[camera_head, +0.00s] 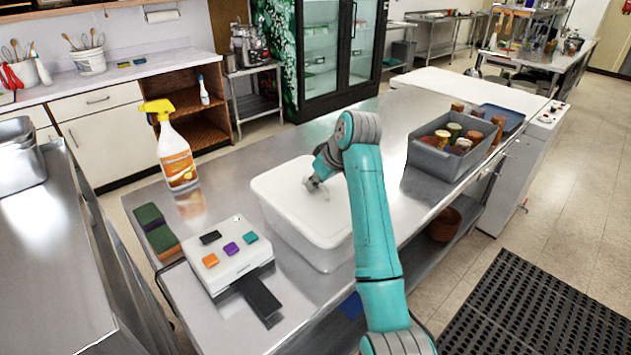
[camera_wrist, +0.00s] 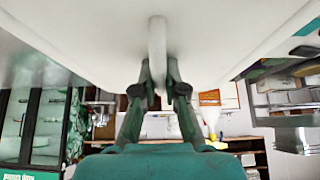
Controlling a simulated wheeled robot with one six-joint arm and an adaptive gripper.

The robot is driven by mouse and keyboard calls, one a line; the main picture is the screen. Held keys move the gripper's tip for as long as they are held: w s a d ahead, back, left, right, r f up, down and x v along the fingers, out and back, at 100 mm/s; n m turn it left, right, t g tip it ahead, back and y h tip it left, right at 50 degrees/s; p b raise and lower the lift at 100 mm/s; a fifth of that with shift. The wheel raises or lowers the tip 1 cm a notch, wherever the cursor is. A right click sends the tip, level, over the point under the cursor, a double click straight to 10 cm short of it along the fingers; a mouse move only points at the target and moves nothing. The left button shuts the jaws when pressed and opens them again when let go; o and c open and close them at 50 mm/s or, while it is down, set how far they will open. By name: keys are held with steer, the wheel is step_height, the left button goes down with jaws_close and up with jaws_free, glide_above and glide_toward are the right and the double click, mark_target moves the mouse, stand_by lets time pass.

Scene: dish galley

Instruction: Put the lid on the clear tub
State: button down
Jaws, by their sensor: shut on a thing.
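The white lid (camera_head: 283,195) lies over the top of the clear tub (camera_head: 318,250) on the steel counter, roughly lined up with it. I cannot tell whether its rim is fully seated all round. My gripper (camera_head: 318,187) is at the upper right part of the lid, partly hidden by my teal arm, which also covers the lid's right side. In the wrist view the lid (camera_wrist: 90,40) fills the top, and its upright handle (camera_wrist: 157,45) runs between my two fingers (camera_wrist: 158,85), which are shut on it.
A grey bin of cans (camera_head: 430,165) and a blue tray (camera_head: 505,117) lie to the right. Bare steel (camera_head: 270,155) shows behind the tub.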

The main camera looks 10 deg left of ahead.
steer(key=shift+f, duration=0.1)
stand_by(0.3)
steer(key=c, duration=1.2)
jaws_free()
steer(key=shift+o, duration=0.2)
steer(key=shift+r, duration=3.55)
